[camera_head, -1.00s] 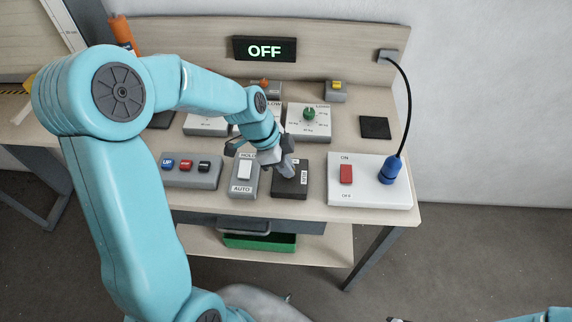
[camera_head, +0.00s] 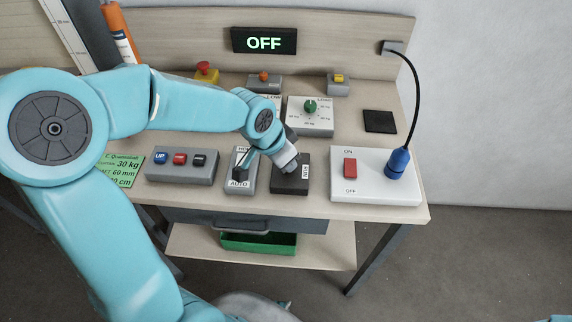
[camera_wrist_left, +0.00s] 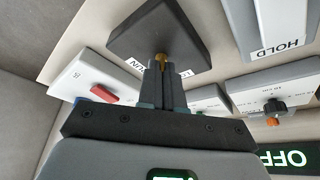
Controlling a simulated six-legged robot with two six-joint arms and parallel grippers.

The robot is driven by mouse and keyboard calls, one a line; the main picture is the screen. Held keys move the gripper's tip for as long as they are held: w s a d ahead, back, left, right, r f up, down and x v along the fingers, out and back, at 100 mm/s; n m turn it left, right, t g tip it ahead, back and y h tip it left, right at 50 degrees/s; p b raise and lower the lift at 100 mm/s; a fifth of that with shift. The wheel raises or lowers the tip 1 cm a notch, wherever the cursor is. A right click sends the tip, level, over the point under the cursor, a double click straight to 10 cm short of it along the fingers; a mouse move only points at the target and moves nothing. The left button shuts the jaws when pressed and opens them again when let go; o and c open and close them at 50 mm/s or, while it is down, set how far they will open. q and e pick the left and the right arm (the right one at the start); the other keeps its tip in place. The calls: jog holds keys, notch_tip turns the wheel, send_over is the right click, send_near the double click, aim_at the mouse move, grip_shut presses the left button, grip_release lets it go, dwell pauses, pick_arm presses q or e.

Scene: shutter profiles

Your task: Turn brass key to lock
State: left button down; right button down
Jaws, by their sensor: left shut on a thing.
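The brass key (camera_wrist_left: 161,61) stands in the dark key-switch box (camera_wrist_left: 150,30) in the left wrist view. My left gripper (camera_wrist_left: 161,72) is shut on the key, its fingers pointing at the box face. Label text beside the key is partly hidden by the fingers. In the head view the dark box (camera_head: 290,186) sits at the front of the bench, with my left gripper (camera_head: 291,164) over its back part. The key itself is hidden there, so its turn angle cannot be read. My right gripper is out of view.
Left of the box stand the HOLD/AUTO rocker (camera_head: 239,187) and a three-button box (camera_head: 181,165). To the right is a white panel (camera_head: 375,193) with a red switch and a blue plug (camera_head: 398,163) on a black cable. The display (camera_head: 264,41) reads OFF.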

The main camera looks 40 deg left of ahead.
pick_arm(q)
jog(key=n+y+b, duration=0.1)
jog(key=n+b, duration=0.1)
jog(key=b, duration=0.1)
jog(key=n+y+b, duration=0.1)
jog(key=n+b, duration=0.2)
jog(key=b, duration=0.1)
jog(key=shift+w+d+f+n, duration=0.15)
jog(key=shift+d+f+n, duration=0.05)
jog(key=shift+n, duration=0.1)
jog(key=n+y+b, duration=0.1)
jog(key=n+b, duration=0.1)
jog(key=shift+r+n, duration=0.15)
jog(key=shift+n, duration=0.25)
jog(key=shift+r+n+y+b, duration=0.15)
jog(key=shift+n+y+b, duration=0.15)
jog(key=shift+n+b, duration=0.3)
jog(key=c, duration=1.3)
grip_release()
jog(key=p+v, duration=0.3)
jog(key=v, duration=1.3)
jog(key=shift+w+r, duration=0.2)
